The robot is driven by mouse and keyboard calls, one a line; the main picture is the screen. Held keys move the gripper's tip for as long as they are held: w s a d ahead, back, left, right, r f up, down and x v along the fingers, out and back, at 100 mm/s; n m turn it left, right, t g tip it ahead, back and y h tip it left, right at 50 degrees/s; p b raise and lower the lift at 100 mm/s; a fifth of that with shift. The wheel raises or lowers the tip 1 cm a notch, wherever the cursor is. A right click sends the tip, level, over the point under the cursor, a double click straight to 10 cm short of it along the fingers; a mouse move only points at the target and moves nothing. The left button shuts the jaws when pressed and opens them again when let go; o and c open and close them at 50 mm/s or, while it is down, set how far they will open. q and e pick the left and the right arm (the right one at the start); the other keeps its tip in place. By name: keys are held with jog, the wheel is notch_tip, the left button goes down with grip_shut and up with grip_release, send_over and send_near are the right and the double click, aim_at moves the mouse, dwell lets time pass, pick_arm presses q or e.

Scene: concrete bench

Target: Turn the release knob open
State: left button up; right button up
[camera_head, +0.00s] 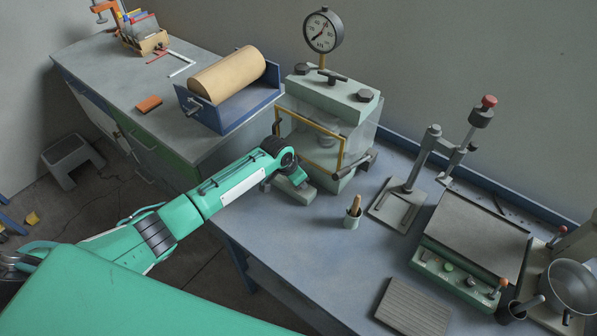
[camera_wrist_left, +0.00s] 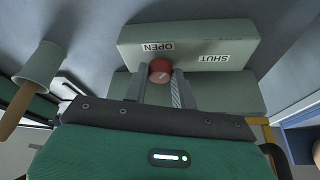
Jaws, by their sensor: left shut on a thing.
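The red release knob (camera_wrist_left: 160,69) shows in the left wrist view, on a pale grey-green block with an OPEN label (camera_wrist_left: 158,46) to the left and a SHUT label (camera_wrist_left: 214,58) to the right. A short light line lies slanted across the knob's face; I cannot tell which label it points to. My left gripper (camera_wrist_left: 160,88) is shut on the knob, one finger on each side. In the head view my left wrist hides the knob, and the block (camera_head: 296,193) shows below it at the foot of the gauge chamber (camera_head: 340,98).
A small cup with a wooden-handled tool (camera_head: 353,216) stands just right of the block. A stand (camera_head: 400,200) and a green-fronted machine (camera_head: 470,250) are farther right. A blue cradle with a tan roll (camera_head: 228,78) is behind my arm.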

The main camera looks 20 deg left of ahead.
pick_arm(q)
jog(key=n+p, duration=0.1)
jog(key=n+y+p, duration=0.1)
jog(key=n, duration=0.1)
jog(key=n+p, duration=0.1)
jog(key=p, duration=0.1)
jog(key=shift+s+d+r+t, duration=0.1)
jog(key=shift+d+r+t, duration=0.15)
jog(key=shift+t, duration=0.15)
jog(key=shift+d+f+n+y+p, duration=0.15)
jog(key=shift+n+y+p, duration=0.7)
jog(key=shift+n, duration=1.05)
jog(key=o, duration=1)
jog(key=shift+f, duration=0.1)
